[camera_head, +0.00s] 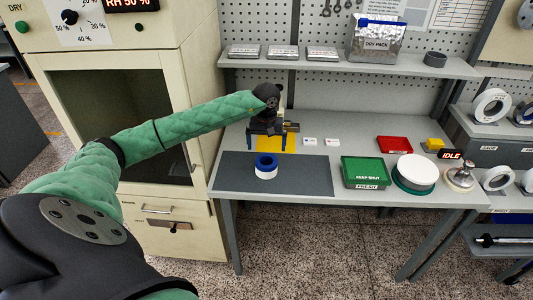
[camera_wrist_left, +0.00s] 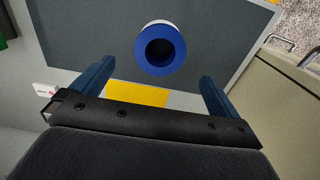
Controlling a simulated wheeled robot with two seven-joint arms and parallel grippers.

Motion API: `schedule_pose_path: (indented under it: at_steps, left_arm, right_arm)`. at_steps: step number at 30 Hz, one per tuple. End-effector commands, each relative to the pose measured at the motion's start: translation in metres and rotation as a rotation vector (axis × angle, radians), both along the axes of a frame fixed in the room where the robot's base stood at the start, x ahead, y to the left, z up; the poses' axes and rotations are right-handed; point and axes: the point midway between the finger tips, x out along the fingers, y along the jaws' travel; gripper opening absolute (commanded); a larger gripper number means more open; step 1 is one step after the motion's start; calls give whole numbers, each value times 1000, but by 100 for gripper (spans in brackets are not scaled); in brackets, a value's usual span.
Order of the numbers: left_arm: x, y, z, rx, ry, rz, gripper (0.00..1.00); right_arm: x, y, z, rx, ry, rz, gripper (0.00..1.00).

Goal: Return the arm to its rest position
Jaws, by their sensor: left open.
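My left arm (camera_head: 190,125) in its green sleeve reaches from the lower left out over the table. My left gripper (camera_head: 266,131) is above the back part of the table, near the yellow patch. In the left wrist view its two blue fingers (camera_wrist_left: 155,88) stand wide apart with nothing between them. My right gripper is not in view.
A cream cabinet (camera_head: 135,110) stands close to the left of my arm. A shelf (camera_head: 345,62) runs behind. The dark mat (camera_head: 310,180) is mostly clear.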

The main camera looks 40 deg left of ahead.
Motion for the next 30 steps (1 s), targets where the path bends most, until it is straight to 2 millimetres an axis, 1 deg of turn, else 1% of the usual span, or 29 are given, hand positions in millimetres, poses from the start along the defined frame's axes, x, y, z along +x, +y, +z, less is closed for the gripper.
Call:
schedule_pose_path:
  at_steps: [1,3,6,15,24,26,28,29,30]
  left_arm:
    - [0,0,6,1,-2,-1,100]
    - [0,0,12,1,-2,-1,100]
    - [0,0,15,0,0,-1,100]
    - [0,0,17,0,0,-1,100]
    - [0,-2,16,-6,-1,0,100]
    - [0,-10,13,-28,-8,3,100]
    - [0,-28,6,-81,-21,15,100]
    - [-1,-39,2,-117,-27,23,100]
    - [-2,-58,-3,-174,-40,37,100]
  right_arm:
    - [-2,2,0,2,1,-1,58]
    - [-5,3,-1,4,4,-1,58]
    - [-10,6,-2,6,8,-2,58]
    - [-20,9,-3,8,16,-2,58]
    - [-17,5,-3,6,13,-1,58]
    - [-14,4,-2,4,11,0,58]
    - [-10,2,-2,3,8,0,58]
    - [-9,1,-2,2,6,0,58]
    - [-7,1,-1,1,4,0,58]
